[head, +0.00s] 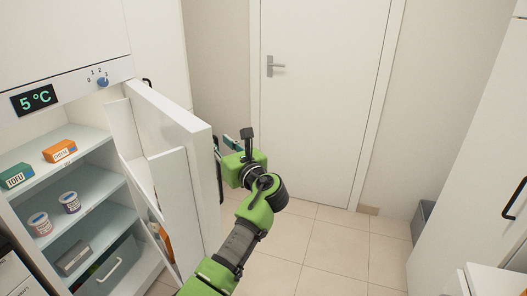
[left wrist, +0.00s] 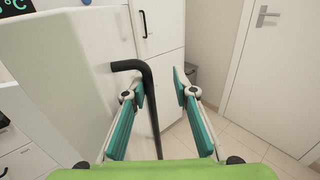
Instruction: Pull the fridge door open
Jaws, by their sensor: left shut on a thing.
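The white fridge door (head: 190,135) stands swung open in the head view, with the shelves inside exposed to its left. Its black bar handle (left wrist: 148,92) runs between the teal fingers of my left gripper (left wrist: 160,90) in the left wrist view. In the head view my green left gripper (head: 230,150) is at the door's outer face, shut on the handle (head: 219,172). The fingertips are partly hidden there by the wrist. My right gripper is not in view.
The fridge shelves (head: 85,160) hold a green box (head: 16,176), an orange box (head: 60,151) and two cups (head: 69,202). A closed room door (head: 320,100) stands behind. The tiled floor (head: 335,250) right of my arm is clear. White cabinets (head: 480,170) stand at the right.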

